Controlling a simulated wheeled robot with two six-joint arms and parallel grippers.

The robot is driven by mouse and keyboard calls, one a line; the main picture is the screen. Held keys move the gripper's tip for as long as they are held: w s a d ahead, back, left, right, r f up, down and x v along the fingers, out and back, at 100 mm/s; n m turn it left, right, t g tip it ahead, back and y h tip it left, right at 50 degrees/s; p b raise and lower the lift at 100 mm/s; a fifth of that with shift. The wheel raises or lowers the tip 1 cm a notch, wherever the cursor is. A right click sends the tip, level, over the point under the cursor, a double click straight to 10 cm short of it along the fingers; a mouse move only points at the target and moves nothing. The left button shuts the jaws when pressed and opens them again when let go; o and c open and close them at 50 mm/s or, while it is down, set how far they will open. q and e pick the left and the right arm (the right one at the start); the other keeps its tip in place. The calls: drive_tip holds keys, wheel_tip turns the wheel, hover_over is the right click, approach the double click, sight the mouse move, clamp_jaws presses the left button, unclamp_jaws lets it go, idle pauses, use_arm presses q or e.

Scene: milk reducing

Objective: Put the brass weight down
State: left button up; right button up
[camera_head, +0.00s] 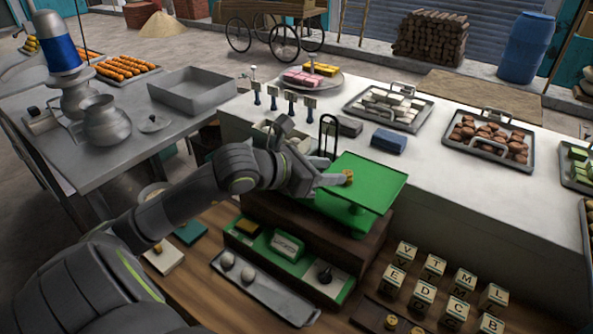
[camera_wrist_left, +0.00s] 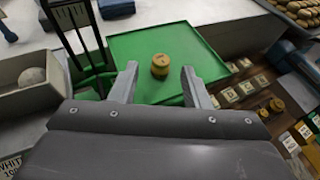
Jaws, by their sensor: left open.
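The brass weight (camera_wrist_left: 160,66) stands on the green scale pan (camera_wrist_left: 140,45), in from the pan's edges. In the head view the brass weight (camera_head: 348,176) shows just past my left gripper's fingertips. My left gripper (camera_head: 325,178) is over the left part of the green pan (camera_head: 368,185). In the left wrist view my left gripper (camera_wrist_left: 160,80) is open, with its two fingers apart on the near side of the weight. I see no contact between fingers and weight. My right gripper is not in view.
Lettered blocks (camera_head: 423,293) stand to the right below the scale, with other brass weights (camera_head: 391,322) near them. A black upright frame (camera_head: 329,135) rises behind the pan. Trays of sweets (camera_head: 488,135) lie on the white counter. A grey tray (camera_head: 262,290) with white balls lies in front.

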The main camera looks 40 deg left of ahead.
use_arm(q)
drive_tip(key=p+v, duration=0.3)
drive_tip(key=v, duration=0.4)
drive_tip(key=shift+s+r, duration=0.15)
drive_tip(key=shift+s, duration=0.1)
idle(0.8)
